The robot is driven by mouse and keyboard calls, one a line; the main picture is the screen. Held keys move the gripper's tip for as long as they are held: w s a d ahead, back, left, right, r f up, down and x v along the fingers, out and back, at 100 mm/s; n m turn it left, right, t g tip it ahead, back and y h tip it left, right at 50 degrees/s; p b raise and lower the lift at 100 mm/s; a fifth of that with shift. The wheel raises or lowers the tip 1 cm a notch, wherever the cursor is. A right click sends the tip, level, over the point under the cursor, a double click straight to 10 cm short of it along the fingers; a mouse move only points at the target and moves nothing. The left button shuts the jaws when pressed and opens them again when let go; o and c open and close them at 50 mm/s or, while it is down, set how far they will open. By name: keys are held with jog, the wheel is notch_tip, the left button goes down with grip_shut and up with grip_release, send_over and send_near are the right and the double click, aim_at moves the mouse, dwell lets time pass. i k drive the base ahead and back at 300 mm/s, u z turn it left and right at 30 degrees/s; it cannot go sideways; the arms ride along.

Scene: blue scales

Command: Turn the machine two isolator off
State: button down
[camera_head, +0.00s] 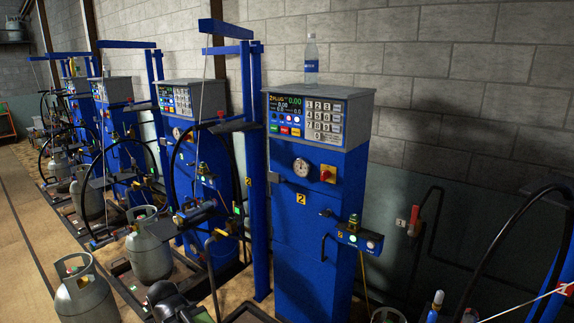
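Machine two is a tall blue cabinet (297,245) with yellow number 2 labels, right of the middle. Its isolator (327,174) is a red rotary knob on a yellow plate, on the front face below the keypad and right of a round white gauge (301,167). The knob is too small to read its setting surely. A dark shape (166,296) at the bottom edge may be part of my gripper; its fingers cannot be made out. Nothing touches the isolator.
A water bottle (311,60) stands on the cabinet top. A small valve box (357,238) juts from its right side. A red-handled wall pipe valve (414,221) is further right. Grey gas cylinders (149,250), hoses and similar blue machines fill the left. Open floor (22,240) lies far left.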

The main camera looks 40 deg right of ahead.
aim_at(325, 174)
jog(key=i, duration=1)
jog(key=z, duration=0.3)
